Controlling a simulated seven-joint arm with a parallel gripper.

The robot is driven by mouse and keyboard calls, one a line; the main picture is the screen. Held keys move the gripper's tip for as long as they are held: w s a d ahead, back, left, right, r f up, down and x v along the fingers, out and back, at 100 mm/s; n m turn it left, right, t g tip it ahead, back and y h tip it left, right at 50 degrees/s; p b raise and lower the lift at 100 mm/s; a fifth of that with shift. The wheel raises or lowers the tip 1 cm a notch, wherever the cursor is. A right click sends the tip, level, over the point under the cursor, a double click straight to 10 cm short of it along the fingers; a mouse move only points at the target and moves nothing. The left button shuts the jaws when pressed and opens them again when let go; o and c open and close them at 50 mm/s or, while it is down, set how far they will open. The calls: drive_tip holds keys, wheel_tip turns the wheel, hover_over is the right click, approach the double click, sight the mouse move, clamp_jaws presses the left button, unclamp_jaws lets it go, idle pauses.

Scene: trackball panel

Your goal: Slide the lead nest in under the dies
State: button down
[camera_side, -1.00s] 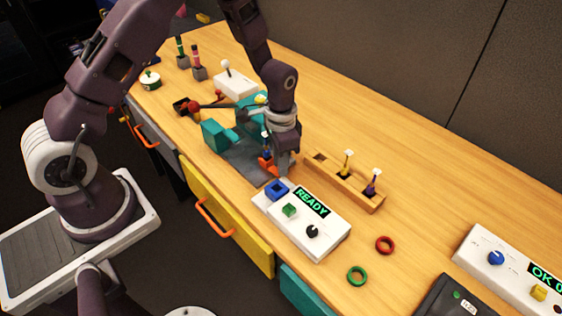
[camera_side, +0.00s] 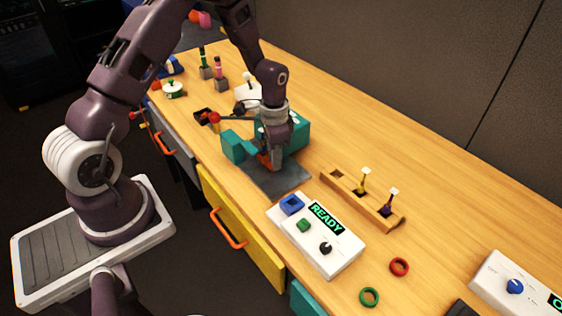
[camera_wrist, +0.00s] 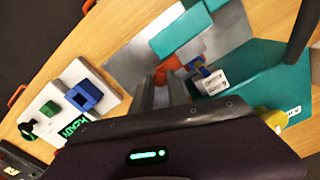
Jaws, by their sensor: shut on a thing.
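The orange lead nest (camera_side: 263,159) is on the grey base plate (camera_side: 285,181), close against the teal press (camera_side: 296,132). My gripper (camera_side: 274,163) is shut on the nest from above and hides part of it. In the wrist view, the orange nest (camera_wrist: 190,50) shows beyond my fingertips (camera_wrist: 162,85), between a teal block (camera_wrist: 180,30) and the larger teal press body (camera_wrist: 262,82).
A white READY box (camera_side: 335,250) with a blue block stands in front of the plate. A wooden rack (camera_side: 345,192) holds yellow and purple tagged pieces to the right. A red-knobbed lever (camera_side: 214,118) is left of the press.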

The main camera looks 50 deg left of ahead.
drive_tip(key=shift+a, duration=0.3)
drive_tip(key=c, duration=1.6)
unclamp_jaws()
drive_tip(key=o, duration=0.3)
wheel_tip(320, 180, up, 7)
drive_tip(key=shift+d+r, duration=0.1)
